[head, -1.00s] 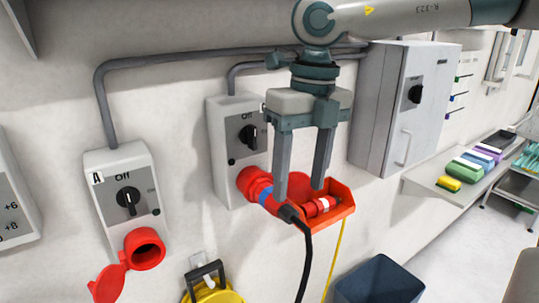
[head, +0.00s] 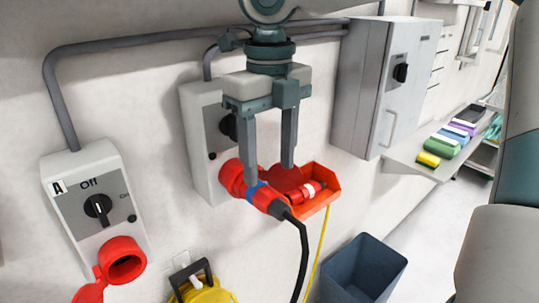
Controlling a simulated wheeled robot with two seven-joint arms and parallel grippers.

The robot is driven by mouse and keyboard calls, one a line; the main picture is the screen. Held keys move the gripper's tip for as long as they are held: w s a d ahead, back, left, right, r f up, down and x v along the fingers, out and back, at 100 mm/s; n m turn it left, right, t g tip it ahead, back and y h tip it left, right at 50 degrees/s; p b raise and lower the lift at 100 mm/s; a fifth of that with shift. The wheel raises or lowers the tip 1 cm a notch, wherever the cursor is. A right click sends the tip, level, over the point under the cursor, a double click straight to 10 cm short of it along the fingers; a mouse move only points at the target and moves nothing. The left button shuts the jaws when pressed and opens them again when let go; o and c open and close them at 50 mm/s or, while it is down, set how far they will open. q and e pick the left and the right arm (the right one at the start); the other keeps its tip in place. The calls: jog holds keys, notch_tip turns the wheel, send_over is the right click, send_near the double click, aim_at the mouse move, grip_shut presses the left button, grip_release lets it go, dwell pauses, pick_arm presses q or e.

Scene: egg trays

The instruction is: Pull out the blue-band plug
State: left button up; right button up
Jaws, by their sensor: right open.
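The blue-band plug (head: 268,201) is red with a blue ring near its socket end and a black cable (head: 303,252) hanging from its rear. It sits in the red socket (head: 230,177) under the middle switch box (head: 196,140). My right gripper (head: 269,174) points down from above, open and empty. One fingertip is close to the blue ring, overlapping the plug's upper edge; the other is to the right, in front of the red tray. I cannot tell whether a finger touches the plug. My left gripper is not in view.
A red tray (head: 334,195) beside the socket holds a red piece with a white band (head: 309,191). Another switch box (head: 85,190) with an open red socket (head: 121,262) is at left. A yellow reel (head: 205,291) and blue bin (head: 362,272) are below.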

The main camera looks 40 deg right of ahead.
aim_at(271, 195)
jog(key=shift+f, duration=0.65)
notch_tip(271, 195, down, 4)
jog(key=shift+f+p, duration=0.1)
jog(key=shift+p, duration=0.75)
jog(key=shift+f, duration=0.8)
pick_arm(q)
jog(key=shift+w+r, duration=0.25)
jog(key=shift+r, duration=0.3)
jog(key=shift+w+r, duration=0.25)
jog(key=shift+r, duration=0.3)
pick_arm(e)
grip_shut()
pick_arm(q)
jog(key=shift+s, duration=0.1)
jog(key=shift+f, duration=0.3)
pick_arm(e)
jog(key=shift+s, duration=0.2)
